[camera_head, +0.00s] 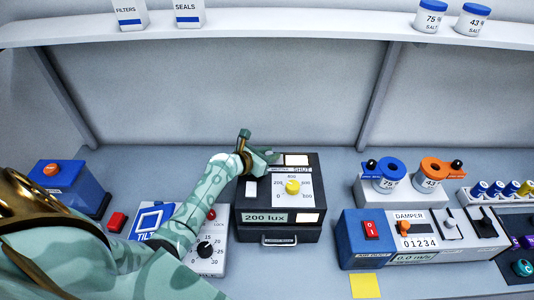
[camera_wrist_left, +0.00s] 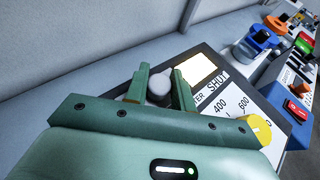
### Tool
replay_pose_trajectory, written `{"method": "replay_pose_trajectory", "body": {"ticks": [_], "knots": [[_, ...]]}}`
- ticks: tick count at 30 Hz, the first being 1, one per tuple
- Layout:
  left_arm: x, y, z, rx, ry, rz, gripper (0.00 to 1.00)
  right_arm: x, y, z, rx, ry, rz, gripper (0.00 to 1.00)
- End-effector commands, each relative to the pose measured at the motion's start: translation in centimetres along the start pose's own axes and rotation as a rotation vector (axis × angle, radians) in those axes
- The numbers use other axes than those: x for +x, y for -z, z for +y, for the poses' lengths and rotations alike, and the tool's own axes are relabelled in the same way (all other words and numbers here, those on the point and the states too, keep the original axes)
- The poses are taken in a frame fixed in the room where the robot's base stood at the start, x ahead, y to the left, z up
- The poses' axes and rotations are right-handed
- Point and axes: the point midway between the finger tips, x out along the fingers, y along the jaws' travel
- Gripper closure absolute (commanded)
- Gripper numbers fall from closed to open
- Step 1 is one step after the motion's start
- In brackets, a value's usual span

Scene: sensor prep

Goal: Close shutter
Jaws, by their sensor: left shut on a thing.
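The black meter box (camera_head: 278,233) stands on the bench in the head view, with a yellow dial knob (camera_head: 292,187) on its top and a "200 lux" label on its front. A shutter label with the word "SHUT" (camera_wrist_left: 217,82) shows beside a bright white window (camera_wrist_left: 195,69) in the left wrist view. My left gripper (camera_head: 262,155) is at the back left of the box top. In the left wrist view, its green fingers (camera_wrist_left: 160,88) are closed around a grey shutter knob (camera_wrist_left: 159,86). The gripper hides the knob in the head view. My right gripper is out of view.
A timer box with a black knob (camera_head: 204,249) and a "TILT" device (camera_head: 153,220) stand left of the meter box. A blue box with a red switch (camera_head: 371,230) stands to its right. A yellow note (camera_head: 365,286) lies in front. The bench behind the meter box is clear.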

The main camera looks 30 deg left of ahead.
Motion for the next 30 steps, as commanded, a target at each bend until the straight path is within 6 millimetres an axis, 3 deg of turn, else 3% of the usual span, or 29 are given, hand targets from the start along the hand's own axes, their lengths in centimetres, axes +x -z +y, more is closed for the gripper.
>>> {"method": "replay_pose_trajectory", "body": {"ticks": [4, 10, 22, 23, 25, 30], "knots": [[2.1, -1.3, -2.5, -0.006, 0.003, -0.001, 1.0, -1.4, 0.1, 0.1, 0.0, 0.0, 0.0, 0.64], [4.9, -2.2, -5.4, -0.002, 0.002, 0.0, 1.0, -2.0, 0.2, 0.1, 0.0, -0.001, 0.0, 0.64], [5.7, -2.5, -6.4, 0.0, 0.003, -0.001, 1.0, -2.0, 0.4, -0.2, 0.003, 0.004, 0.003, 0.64], [5.7, -2.5, -6.4, 0.0, 0.003, -0.001, 0.73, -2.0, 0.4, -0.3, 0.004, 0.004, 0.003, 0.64], [5.7, -2.5, -6.4, 0.0, 0.003, -0.001, 0.53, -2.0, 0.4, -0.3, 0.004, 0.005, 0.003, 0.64], [5.7, -2.4, -6.3, 0.0, 0.002, 0.0, 0.53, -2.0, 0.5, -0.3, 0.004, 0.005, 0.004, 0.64]]}}
